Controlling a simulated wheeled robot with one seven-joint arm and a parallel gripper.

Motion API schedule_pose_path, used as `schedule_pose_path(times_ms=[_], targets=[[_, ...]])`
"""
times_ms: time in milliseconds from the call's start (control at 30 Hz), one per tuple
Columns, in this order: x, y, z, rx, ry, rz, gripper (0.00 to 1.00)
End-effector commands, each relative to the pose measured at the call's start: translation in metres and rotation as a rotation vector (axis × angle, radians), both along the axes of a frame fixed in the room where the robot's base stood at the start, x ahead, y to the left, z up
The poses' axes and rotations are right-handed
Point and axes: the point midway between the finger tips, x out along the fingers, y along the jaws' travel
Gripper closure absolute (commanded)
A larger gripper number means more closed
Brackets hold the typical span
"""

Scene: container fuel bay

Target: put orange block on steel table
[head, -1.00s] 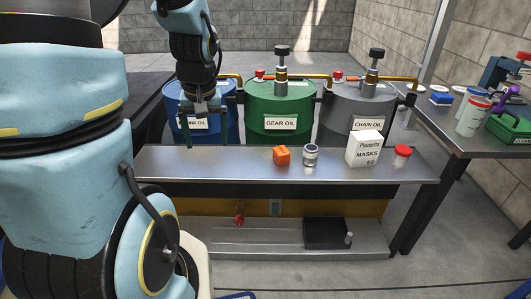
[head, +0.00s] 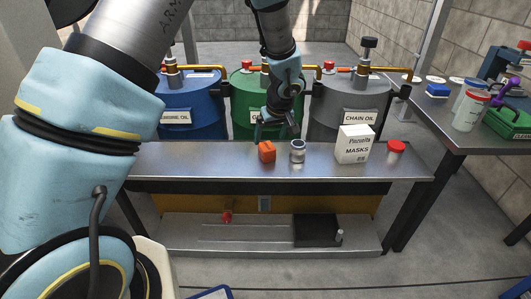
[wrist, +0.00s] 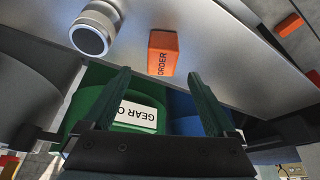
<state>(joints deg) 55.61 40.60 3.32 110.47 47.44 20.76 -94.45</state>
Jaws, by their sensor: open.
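The orange block (head: 266,153) stands on the long metal-topped bench (head: 200,160) in front of the drums. In the wrist view the block (wrist: 163,53) shows dark lettering on its side. My gripper (head: 277,130) is open and empty, above the back of the bench and just behind the block. In the wrist view its two dark green fingers (wrist: 160,75) are spread apart, with the block beyond their tips, not between them. A second metal-topped table (head: 455,128) stands at the right. I cannot tell which of the two surfaces is the steel table.
A small jar (head: 297,151) stands close to the block's right. Blue (head: 190,100), green (head: 240,85) and grey (head: 345,110) drums stand behind. The bench's left part is clear.

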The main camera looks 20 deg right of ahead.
Motion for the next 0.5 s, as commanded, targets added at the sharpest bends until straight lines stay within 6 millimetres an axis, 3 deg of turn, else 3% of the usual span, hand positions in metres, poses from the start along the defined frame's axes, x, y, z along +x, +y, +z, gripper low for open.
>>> schedule_pose_path(times_ms=[233,500], targets=[[0.007,0.001,-0.018,0.001,0.001,0.0,0.09],[0.02,0.003,-0.054,0.001,0.002,0.0,0.09]])
